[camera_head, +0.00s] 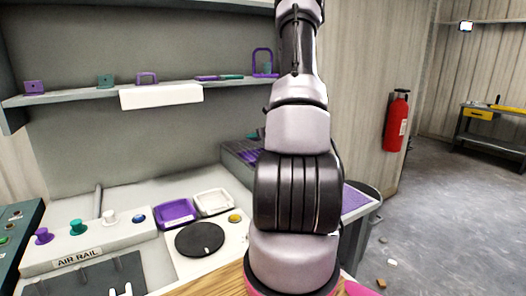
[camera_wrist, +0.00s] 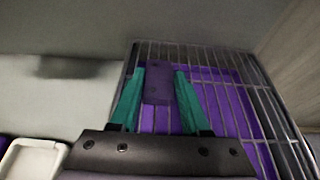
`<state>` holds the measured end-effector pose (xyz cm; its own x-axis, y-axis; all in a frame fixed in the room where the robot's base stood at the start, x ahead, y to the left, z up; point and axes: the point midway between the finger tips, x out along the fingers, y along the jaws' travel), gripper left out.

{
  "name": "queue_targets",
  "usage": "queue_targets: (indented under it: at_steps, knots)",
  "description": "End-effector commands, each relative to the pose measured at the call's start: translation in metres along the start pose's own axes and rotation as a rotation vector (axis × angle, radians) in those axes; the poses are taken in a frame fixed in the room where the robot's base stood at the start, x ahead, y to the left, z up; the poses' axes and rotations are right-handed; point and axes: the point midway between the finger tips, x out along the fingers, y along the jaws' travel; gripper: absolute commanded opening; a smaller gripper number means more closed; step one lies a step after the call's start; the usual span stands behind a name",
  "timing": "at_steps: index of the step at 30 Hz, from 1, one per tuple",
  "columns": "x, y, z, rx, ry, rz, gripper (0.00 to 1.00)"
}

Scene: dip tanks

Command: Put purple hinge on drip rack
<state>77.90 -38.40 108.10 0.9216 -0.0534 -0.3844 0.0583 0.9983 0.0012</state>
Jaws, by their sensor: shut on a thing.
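In the wrist view my gripper (camera_wrist: 160,73), with teal fingers, is shut on a dark purple hinge (camera_wrist: 158,88). The hinge is a flat plate held between the fingertips. Behind it is the drip rack (camera_wrist: 262,112), with grey wire bars over a purple base. The hinge overlaps the rack's bars in this view; I cannot tell whether it touches them. In the head view the rack (camera_head: 236,165) shows partly at the left of my arm, which hides much of it and most of my gripper.
A purple tray (camera_head: 176,213) and a white tray (camera_head: 213,201) lie on the counter left of my arm, behind a round black plate (camera_head: 199,239). The shelf (camera_head: 75,97) above holds several small purple and teal parts. A fire extinguisher (camera_head: 396,120) hangs at right.

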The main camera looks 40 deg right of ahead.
Motion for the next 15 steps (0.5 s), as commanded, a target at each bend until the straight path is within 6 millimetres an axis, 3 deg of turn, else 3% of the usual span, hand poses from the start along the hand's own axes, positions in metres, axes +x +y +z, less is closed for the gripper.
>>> queue_targets:
  at_steps: [15]
  knots:
    - [0.024,0.0,-0.056,-0.001,-0.002,0.0,0.0]
